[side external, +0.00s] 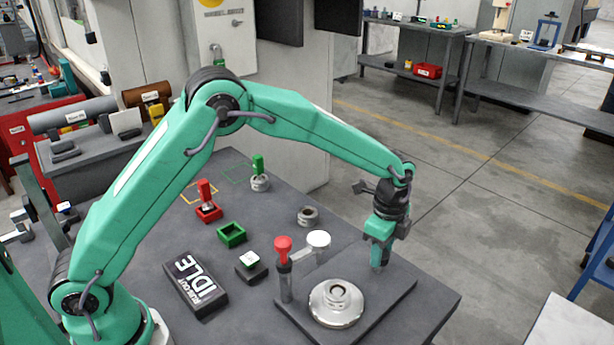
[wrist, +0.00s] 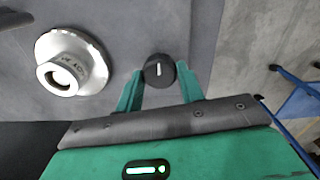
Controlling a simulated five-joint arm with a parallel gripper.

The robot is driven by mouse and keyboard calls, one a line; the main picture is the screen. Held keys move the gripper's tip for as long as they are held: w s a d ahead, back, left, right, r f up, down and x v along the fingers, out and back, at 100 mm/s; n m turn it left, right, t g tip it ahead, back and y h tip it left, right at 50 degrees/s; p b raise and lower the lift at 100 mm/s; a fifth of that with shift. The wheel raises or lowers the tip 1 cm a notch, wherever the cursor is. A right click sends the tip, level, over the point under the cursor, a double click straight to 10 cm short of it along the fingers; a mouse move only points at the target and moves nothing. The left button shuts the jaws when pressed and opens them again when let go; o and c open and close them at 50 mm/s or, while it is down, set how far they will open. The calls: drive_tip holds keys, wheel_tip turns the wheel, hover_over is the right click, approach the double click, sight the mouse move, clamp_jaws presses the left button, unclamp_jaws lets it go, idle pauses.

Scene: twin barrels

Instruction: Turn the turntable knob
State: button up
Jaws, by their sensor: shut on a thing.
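The turntable knob (wrist: 158,71) is a small black round knob with a white pointer line, in the wrist view just right of the turntable. My gripper (wrist: 160,84) has its green fingers on either side of the knob and is shut on it. In the side view my gripper (side external: 379,268) reaches down to the right part of the dark base plate, and the knob is hidden there. The turntable (side external: 337,304) is a silver disc with a raised ring hub, and it also shows in the wrist view (wrist: 72,62).
A post with red (side external: 283,243) and white (side external: 318,239) caps stands behind the turntable. The table's right edge is close to my gripper.

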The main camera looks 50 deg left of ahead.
drive_tip(key=shift+r, duration=0.1)
idle(0.3)
drive_tip(key=o, duration=1)
drive_tip(key=shift+r, duration=3.85)
